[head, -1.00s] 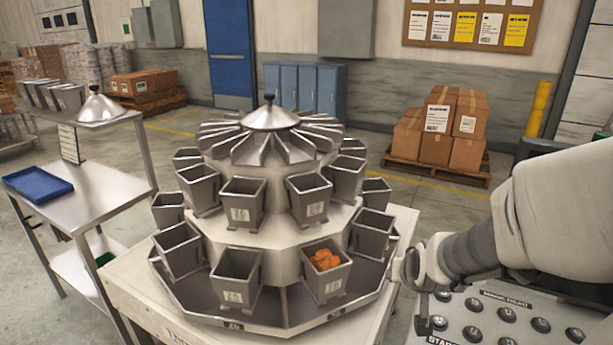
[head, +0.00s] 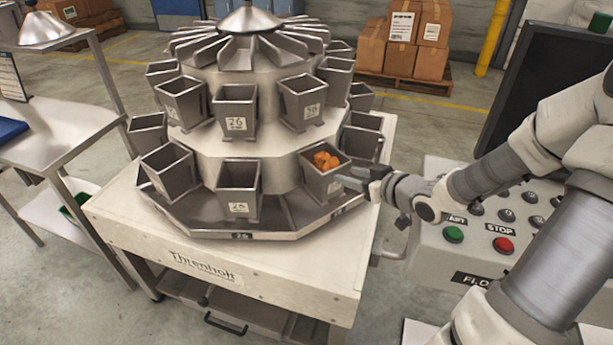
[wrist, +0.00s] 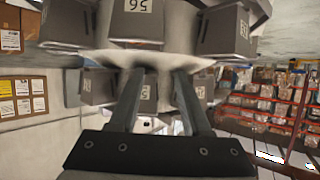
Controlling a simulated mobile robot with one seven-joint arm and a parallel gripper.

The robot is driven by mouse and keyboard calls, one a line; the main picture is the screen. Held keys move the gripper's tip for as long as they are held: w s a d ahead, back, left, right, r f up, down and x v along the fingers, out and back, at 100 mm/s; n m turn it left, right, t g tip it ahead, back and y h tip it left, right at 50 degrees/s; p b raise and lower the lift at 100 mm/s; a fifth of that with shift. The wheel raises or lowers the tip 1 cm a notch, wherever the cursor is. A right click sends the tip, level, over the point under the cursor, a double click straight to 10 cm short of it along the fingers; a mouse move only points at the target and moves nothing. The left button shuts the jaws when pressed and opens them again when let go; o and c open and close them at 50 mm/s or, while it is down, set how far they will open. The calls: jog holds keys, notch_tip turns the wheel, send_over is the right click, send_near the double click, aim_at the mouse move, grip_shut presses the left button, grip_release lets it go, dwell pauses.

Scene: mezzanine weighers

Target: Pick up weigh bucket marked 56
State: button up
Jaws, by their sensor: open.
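Grey metal weigh buckets ring a stepped round machine in two tiers. A lower bucket holding orange pieces (head: 316,178) faces front right; its label is too small to read. My gripper (head: 350,181) is beside it on the right, fingers pointing at it; I cannot tell whether they touch it. In the wrist view my gripper (wrist: 160,75) has its two fingers apart with nothing between them. That view seems upside down. A bucket whose label looks like 56 (wrist: 138,29) is at its top middle; I cannot match it surely to a head-view bucket.
The machine stands on a pale cabinet (head: 240,262). A control box with green and red buttons (head: 470,232) and a dark screen (head: 540,80) are on the right. A steel table (head: 70,125) is on the left. Boxes (head: 405,45) stand on a pallet behind.

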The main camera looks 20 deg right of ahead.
aim_at(310, 163)
jog(key=b+x, duration=0.1)
jog(key=x, duration=0.4)
jog(key=b+x, duration=0.2)
jog(key=x, duration=0.4)
jog(key=b+x, duration=0.2)
jog(key=x, duration=0.4)
jog(key=shift+w+a+r, duration=0.15)
jog(key=shift+w+a, duration=0.05)
jog(key=shift+a, duration=0.2)
grip_shut()
jog(key=shift+r, duration=0.1)
dwell(0.6)
